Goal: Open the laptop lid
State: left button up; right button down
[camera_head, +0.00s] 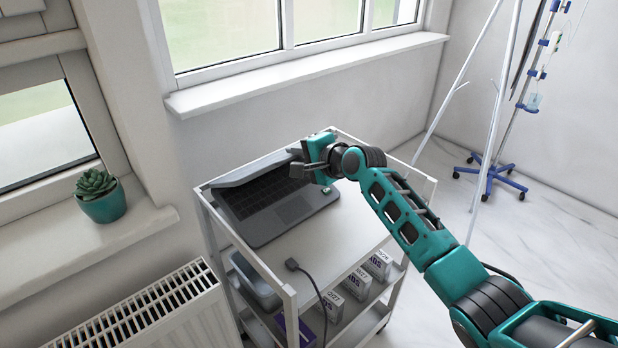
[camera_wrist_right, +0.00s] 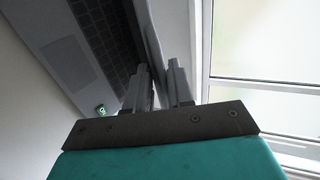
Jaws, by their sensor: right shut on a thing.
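The dark grey laptop (camera_head: 285,220) sits on the top shelf of a white cart, with its keyboard and touchpad showing. Its lid (camera_head: 248,171) is partly raised and seen at a steep angle above the keyboard's far side. My right gripper (camera_head: 299,163) is shut on the lid's edge near its right corner. In the right wrist view, the lid (camera_wrist_right: 152,42) passes between the two fingers (camera_wrist_right: 160,85), with the keyboard base (camera_wrist_right: 70,58) to the left. My left gripper is not in view.
The white cart (camera_head: 268,277) has lower shelves with several labelled boxes (camera_head: 357,282) and a grey bin (camera_head: 254,280). A cable (camera_head: 307,271) hangs over its front. A window sill (camera_head: 310,70) is behind, a radiator (camera_head: 150,310) at front left, and an IV stand (camera_head: 490,172) at right.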

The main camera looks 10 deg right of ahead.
aim_at(286, 155)
jog(key=shift+g+h, duration=0.3)
jog(key=shift+g, duration=0.2)
jog(key=w+a+r, duration=0.2)
jog(key=w+r, duration=0.1)
jog(key=shift+w+a, duration=0.3)
jog(key=shift+a, duration=0.1)
jog(key=shift+w+a+f, duration=0.1)
jog(key=shift+w+a, duration=0.05)
jog(key=shift+w, duration=0.25)
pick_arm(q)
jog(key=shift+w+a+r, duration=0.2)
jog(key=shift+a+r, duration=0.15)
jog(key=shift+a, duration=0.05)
pick_arm(e)
jog(key=shift+s, duration=0.1)
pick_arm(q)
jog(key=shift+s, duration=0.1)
pick_arm(e)
jog(key=shift+d, duration=0.2)
jog(key=c, duration=1.3)
grip_release()
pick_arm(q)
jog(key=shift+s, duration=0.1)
pick_arm(e)
jog(key=shift+o, duration=0.3)
jog(key=shift+s, duration=0.1)
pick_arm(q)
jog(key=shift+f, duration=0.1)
pick_arm(e)
jog(key=shift+f, duration=0.2)
